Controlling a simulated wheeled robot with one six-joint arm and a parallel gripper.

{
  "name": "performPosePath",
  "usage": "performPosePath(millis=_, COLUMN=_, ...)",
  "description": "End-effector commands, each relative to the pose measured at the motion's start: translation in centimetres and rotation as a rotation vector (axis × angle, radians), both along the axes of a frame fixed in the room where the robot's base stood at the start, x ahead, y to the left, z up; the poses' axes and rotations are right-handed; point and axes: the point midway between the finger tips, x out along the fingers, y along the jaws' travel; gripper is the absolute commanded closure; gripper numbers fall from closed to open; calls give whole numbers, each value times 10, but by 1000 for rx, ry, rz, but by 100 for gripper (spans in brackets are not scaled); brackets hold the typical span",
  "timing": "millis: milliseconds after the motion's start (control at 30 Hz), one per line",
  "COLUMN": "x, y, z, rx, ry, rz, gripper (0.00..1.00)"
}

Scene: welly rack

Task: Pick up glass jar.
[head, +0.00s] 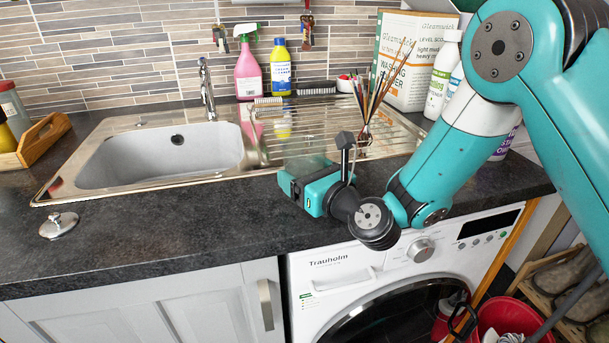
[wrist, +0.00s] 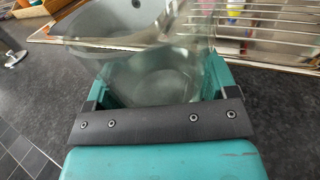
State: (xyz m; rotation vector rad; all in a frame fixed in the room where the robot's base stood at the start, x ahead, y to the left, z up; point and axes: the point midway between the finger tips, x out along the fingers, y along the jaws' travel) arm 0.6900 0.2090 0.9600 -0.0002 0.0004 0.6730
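The glass jar (wrist: 165,72) is clear and faintly green. In the wrist view it fills the space between my two fingers, its round base showing through the glass. In the head view the jar (head: 308,164) is faint, at the front edge of the sink's drainer and partly hidden by my gripper (head: 305,186). My gripper (wrist: 163,88) has a teal finger along each side of the jar, and both appear to touch the glass. I cannot tell whether the jar rests on the counter or is raised.
A steel sink (head: 165,155) and drainer (head: 385,130) lie behind. A bundle of thin sticks (head: 378,95) stands on the drainer. A round metal lid (head: 58,224) lies on the dark counter (head: 170,235) at left. The counter between lid and gripper is clear. Bottles (head: 280,68) stand along the wall.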

Motion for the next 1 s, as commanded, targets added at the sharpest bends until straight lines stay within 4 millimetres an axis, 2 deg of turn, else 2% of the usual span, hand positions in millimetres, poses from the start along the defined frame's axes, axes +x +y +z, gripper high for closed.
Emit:
performPosePath(millis=367, x=0, y=0, z=3, rx=1, ry=-2, rz=-1, gripper=55)
performPosePath(millis=567, x=0, y=0, z=12, rx=3, ry=-2, rz=0, gripper=55)
performPosePath(millis=767, x=0, y=0, z=30, rx=2, ry=-2, rz=0, gripper=55)
performPosePath(millis=1000, x=0, y=0, z=63, rx=2, ry=-3, rz=0, gripper=55)
